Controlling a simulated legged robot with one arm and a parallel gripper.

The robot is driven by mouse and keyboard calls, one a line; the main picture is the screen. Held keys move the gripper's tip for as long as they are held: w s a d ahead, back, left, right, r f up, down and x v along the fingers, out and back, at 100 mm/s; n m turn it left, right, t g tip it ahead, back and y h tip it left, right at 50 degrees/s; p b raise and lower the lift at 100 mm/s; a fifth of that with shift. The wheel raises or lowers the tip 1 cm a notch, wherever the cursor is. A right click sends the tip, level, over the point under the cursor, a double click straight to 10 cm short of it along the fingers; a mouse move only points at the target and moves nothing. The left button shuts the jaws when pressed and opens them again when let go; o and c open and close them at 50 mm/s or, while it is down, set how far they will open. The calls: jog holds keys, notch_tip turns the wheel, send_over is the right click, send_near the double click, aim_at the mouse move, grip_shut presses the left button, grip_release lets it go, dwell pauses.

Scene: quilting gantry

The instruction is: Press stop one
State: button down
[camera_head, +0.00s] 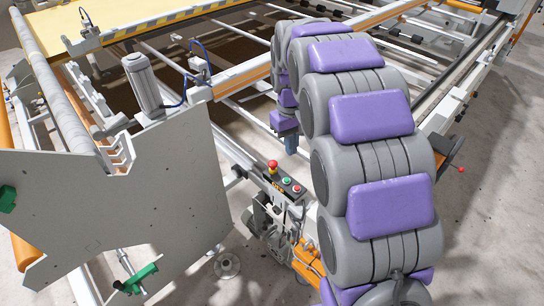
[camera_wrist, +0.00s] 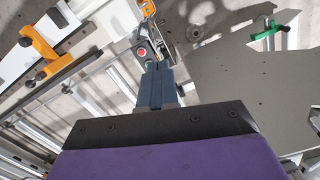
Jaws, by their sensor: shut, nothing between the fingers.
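A small dark control box (camera_head: 281,189) sits on the machine frame in the middle of the head view. It carries a red mushroom button (camera_head: 272,165) on a yellow collar, a green button (camera_head: 286,180) and a flat red button (camera_head: 296,188). I cannot read which is stop one. My gripper (camera_head: 291,151) is shut and empty, pointing down behind the box in the picture, apart from the buttons. In the wrist view my shut gripper (camera_wrist: 157,66) points toward the box, with a red button (camera_wrist: 142,52) just beyond its tips.
A large grey side plate (camera_head: 120,205) stands left of the box, with a green handle (camera_head: 138,279) low on it. A motor (camera_head: 143,85) stands on the frame. Rails and rollers stretch behind. An orange clamp (camera_wrist: 47,55) shows in the wrist view.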

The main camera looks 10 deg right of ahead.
jog(key=w+f+n+p, duration=0.1)
jog(key=w+f, duration=0.5)
jog(key=w, duration=0.4)
jog(key=w+a+f+n+t+p, duration=0.1)
jog(key=w+f+n, duration=0.1)
jog(key=w+f, duration=0.4)
jog(key=w, duration=0.4)
jog(key=shift+w+a+f, duration=0.15)
jog(key=shift+w+f, duration=0.05)
jog(key=shift+w, duration=0.05)
jog(key=shift+f, duration=0.15)
